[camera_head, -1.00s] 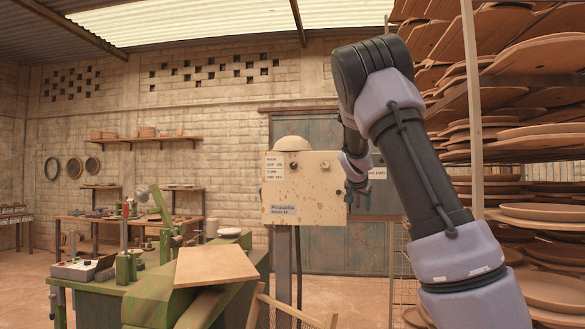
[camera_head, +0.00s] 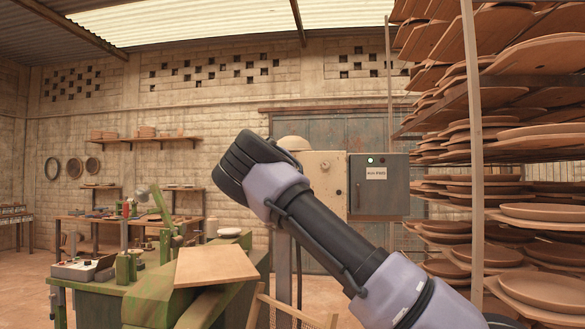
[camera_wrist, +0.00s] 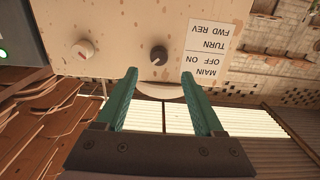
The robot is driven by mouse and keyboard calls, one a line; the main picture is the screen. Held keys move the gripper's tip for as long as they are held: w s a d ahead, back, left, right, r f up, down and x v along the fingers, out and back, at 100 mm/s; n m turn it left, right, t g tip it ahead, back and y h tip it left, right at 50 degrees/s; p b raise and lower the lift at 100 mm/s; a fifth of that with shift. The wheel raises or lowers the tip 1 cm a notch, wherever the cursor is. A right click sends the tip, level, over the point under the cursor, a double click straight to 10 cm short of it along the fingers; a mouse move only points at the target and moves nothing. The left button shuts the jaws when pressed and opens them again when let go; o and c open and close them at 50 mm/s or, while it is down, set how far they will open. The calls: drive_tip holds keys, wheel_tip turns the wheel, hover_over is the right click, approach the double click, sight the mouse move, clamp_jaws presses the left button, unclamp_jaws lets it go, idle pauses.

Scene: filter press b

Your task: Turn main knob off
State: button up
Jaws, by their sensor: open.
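The cream, spotted control box (camera_head: 334,196) stands at the back centre, partly hidden behind my arm. In the wrist view, turned upside down, its face (camera_wrist: 115,22) carries a dark round knob (camera_wrist: 158,55) with a pale mark and a cream knob (camera_wrist: 83,49). A white label (camera_wrist: 208,49) beside the dark knob reads MAIN OFF ON and TURN FWD REV. I cannot tell which knob is the main one. My gripper (camera_wrist: 159,76) is open and empty, its green fingers pointing at the face. The dark knob appears just beyond and between the fingertips, with no contact visible.
A grey box (camera_head: 392,198) with a lit green light (camera_head: 371,161) adjoins the control box on its right. Racks of clay plates (camera_head: 545,212) fill the right side. A green machine with a tan board (camera_head: 215,265) stands at front left.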

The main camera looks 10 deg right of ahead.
drive_tip(key=x, duration=0.7)
drive_tip(key=shift+w+d, duration=0.15)
drive_tip(key=shift+w, duration=0.2)
drive_tip(key=shift+f, duration=0.1)
clamp_jaws()
